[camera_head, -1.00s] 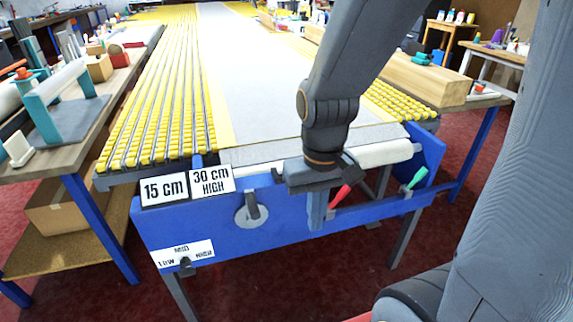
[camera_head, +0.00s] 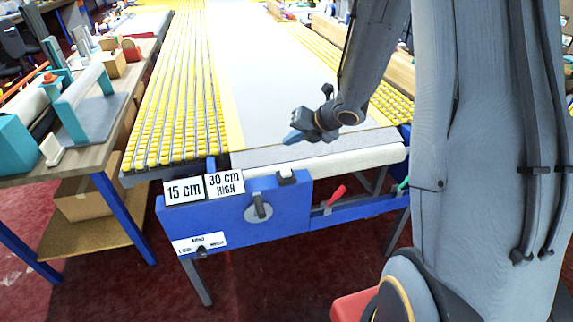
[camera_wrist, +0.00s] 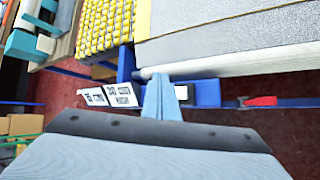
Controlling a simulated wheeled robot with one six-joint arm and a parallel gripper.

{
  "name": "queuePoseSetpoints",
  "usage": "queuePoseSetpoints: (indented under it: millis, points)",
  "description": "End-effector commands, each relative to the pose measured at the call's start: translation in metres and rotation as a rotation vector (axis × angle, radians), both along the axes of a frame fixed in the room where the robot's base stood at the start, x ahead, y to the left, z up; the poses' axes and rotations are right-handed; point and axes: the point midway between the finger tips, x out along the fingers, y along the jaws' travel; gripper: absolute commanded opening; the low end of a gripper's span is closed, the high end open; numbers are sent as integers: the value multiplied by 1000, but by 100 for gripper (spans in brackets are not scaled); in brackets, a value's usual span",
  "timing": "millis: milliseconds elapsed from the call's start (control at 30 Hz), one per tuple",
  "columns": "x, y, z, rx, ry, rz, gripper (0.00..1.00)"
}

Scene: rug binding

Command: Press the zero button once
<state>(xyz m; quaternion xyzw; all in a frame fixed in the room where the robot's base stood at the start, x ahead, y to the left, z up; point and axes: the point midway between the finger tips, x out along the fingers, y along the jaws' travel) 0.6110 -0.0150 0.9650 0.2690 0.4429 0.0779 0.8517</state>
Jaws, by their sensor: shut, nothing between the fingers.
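A blue machine panel (camera_head: 232,232) stands at the front end of the rug table. A small dark block with a white top (camera_head: 287,177) sits on the panel's upper edge, right of the 30 cm sign. It bears no mark I can read, so I cannot tell if it is the zero button. A white face also shows right of my fingers in the wrist view (camera_wrist: 181,89). My gripper (camera_head: 291,138) is shut and empty, above the table's front end, its tip pointing left in the head view. Its fingers also show in the wrist view (camera_wrist: 162,97).
A grey round dial (camera_head: 258,211) and a low-mid-high selector (camera_head: 200,252) are on the panel. A red lever (camera_head: 337,194) is to the right. A white roller (camera_head: 350,158) runs along the front edge.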

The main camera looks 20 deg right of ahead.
Motion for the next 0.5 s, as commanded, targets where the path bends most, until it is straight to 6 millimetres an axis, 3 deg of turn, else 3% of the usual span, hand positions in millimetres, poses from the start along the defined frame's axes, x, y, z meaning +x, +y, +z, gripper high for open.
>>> queuePoseSetpoints:
  millis: [167, 500]
  points:
    - [-2, 6, 2, -25, -43, 112, 0]
    - [-1, 7, 1, -26, -44, 114, 0]
